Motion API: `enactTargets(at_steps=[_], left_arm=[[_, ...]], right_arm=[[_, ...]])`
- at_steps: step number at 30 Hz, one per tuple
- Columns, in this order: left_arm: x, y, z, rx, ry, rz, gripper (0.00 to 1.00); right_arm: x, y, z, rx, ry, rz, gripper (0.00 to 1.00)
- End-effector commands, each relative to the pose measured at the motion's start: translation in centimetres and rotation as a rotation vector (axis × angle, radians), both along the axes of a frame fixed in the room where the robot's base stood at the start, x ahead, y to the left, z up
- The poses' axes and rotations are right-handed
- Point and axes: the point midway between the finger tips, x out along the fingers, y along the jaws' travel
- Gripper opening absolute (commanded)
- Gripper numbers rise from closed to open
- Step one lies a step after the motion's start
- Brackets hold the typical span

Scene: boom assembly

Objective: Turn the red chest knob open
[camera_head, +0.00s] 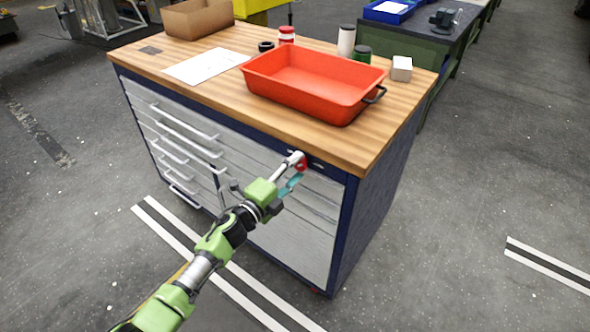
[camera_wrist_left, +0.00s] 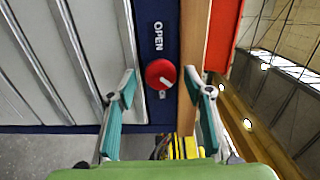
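The red chest knob (camera_head: 302,166) is on the dark blue upper front strip of the tool chest (camera_head: 350,235), just under the wooden top. In the left wrist view the round knob (camera_wrist_left: 160,74) shows a white mark, and the word OPEN is printed beside it. A second label at its other side is mostly hidden. My left gripper (camera_head: 296,172) is at the chest front by the knob. Its fingers (camera_wrist_left: 162,84) are open, one on each side of the knob in that view, with a visible gap to each. My right gripper is not in view.
The wooden top (camera_head: 215,93) overhangs close to one finger. On it are a red tray (camera_head: 310,88), a cardboard box (camera_head: 198,18), paper (camera_head: 205,66), jars and a small white block (camera_head: 401,69). Drawer handles (camera_head: 185,127) stick out at left. The floor in front is clear.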

Motion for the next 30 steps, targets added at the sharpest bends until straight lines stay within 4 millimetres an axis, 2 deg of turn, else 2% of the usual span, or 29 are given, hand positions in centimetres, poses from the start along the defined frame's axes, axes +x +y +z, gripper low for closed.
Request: enactTargets(at_steps=[8, 11, 22, 30], left_arm=[[-0.7, 0.6, 0.0, 0.002, -0.001, 0.0, 0.47], [-1.8, 1.4, -0.1, 0.002, 0.0, 0.0, 0.47], [-7.7, 5.6, -0.1, 0.0, 0.002, 0.0, 0.47], [-9.6, 7.0, 0.0, 0.001, -0.001, 0.0, 0.47]], right_arm=[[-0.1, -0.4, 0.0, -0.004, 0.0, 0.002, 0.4], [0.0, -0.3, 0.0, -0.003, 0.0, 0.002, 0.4], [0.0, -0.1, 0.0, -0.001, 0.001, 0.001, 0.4], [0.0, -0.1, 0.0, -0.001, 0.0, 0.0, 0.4]])
